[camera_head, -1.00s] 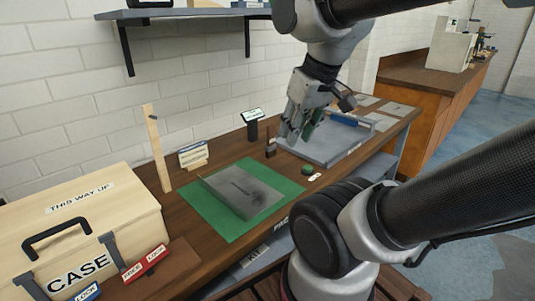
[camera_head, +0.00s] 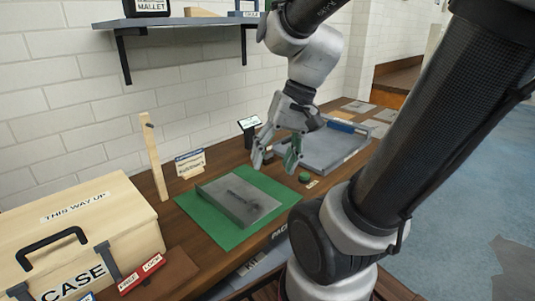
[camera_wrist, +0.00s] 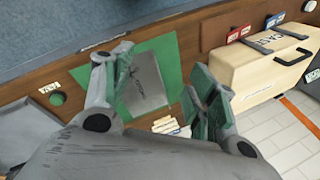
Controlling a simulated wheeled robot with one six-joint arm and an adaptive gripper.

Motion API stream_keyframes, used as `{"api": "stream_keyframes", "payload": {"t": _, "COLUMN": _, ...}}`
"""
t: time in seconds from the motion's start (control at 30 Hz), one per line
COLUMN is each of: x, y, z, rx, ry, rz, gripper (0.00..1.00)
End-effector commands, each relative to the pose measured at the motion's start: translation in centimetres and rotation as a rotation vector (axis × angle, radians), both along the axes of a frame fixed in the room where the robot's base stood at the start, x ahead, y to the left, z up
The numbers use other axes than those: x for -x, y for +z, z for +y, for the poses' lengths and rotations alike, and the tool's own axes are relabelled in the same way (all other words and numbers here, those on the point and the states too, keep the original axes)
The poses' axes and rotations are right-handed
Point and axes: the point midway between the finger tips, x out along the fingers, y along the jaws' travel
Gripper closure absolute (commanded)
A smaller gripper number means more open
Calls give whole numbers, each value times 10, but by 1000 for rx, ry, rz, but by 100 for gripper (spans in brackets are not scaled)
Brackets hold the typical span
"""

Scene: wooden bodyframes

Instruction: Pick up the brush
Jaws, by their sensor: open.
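I cannot clearly make out the brush. A small dark upright object (camera_head: 267,153) stands at the back of the bench, mostly hidden behind my gripper; it may be the brush, but I cannot tell. My gripper (camera_head: 273,164) is open and empty, fingers pointing down, near the back right corner of the green mat (camera_head: 222,233). A grey plate (camera_head: 240,200) with a dark smudge lies on the mat. In the wrist view, the plate (camera_wrist: 146,85) shows between the spread green-padded fingers of my gripper (camera_wrist: 155,75).
A wooden case (camera_head: 75,225) stands at the left, beside an upright wooden post (camera_head: 152,155). A small sign (camera_head: 190,163) and a screen (camera_head: 249,127) stand along the wall. A grey tray (camera_head: 330,150) with a blue bar (camera_head: 341,125) lies right. A wall shelf (camera_head: 185,22) hangs above.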

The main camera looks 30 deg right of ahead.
Motion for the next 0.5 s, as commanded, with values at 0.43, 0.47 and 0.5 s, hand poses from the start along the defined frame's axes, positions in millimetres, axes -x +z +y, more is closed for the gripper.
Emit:
{"api": "stream_keyframes", "payload": {"t": 0.43, "x": -148, "y": -51, "z": 13, "rx": -981, "ry": -841, "rz": 379, "gripper": 42}}
{"api": "stream_keyframes", "payload": {"t": 0.47, "x": -161, "y": -55, "z": 4, "rx": -1049, "ry": -901, "rz": 383, "gripper": 42}}
{"api": "stream_keyframes", "payload": {"t": 0.5, "x": -179, "y": -61, "z": -10, "rx": -1142, "ry": -982, "rz": 384, "gripper": 42}}
